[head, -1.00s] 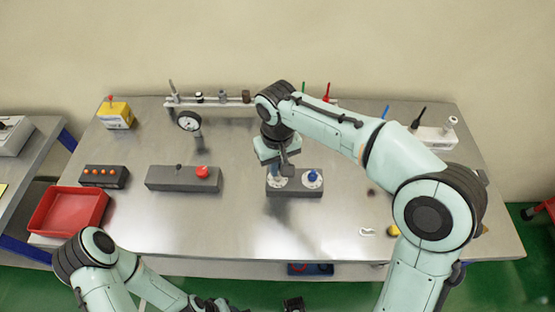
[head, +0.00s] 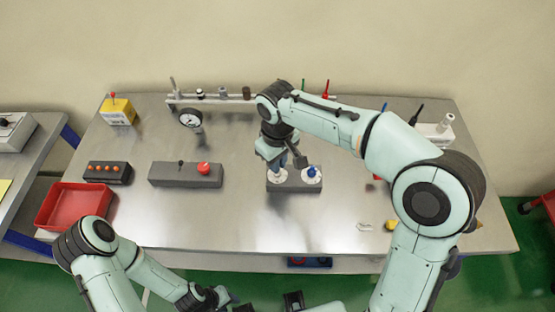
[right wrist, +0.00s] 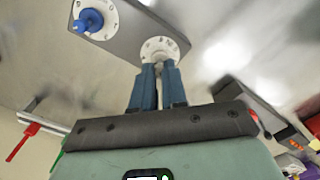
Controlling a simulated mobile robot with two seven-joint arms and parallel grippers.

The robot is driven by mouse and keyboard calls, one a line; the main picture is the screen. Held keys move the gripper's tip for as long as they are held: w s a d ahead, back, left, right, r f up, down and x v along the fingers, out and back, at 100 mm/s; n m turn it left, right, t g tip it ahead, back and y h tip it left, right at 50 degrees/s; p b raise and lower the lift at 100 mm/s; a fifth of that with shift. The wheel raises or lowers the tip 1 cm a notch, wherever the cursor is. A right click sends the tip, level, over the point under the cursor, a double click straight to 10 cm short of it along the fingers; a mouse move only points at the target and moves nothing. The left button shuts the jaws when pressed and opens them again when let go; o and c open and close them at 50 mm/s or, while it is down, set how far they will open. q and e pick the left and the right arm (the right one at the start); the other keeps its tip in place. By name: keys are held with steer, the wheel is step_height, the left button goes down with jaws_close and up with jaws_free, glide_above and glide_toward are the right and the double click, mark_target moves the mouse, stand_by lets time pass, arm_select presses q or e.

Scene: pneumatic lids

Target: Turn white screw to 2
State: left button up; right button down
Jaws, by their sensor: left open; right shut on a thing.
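The grey block (head: 294,188) on the steel table carries two white numbered dials. The white screw (right wrist: 158,56) stands on its dial (right wrist: 163,43), whose numbers are too blurred to read. My right gripper (right wrist: 158,72) is shut on the white screw from above, its blue fingers on either side. In the head view the right gripper (head: 278,163) covers most of the white screw. The blue screw (head: 312,171) is on the right-hand dial and also shows in the right wrist view (right wrist: 88,21). My left gripper (head: 264,303) is open, low at the picture's bottom edge, away from the block.
A grey block with a red button (head: 203,168) is left of the dials. A pressure gauge (head: 189,119), a rack (head: 210,102) and a yellow box (head: 117,110) stand behind. A red tray (head: 74,205) is at the left edge. Table in front of the block is clear.

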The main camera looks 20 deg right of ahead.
steer(key=c, duration=1.2)
jaws_free()
steer(key=shift+o, duration=0.2)
arm_select(q)
steer(key=w+r+p, duration=0.2)
steer(key=r, duration=0.1)
steer(key=shift+w+r+p, duration=0.15)
steer(key=shift+p, duration=0.15)
arm_select(e)
step_height(320, 180, up, 14)
steer(key=shift+f, duration=0.25)
steer(key=shift+f, duration=0.1)
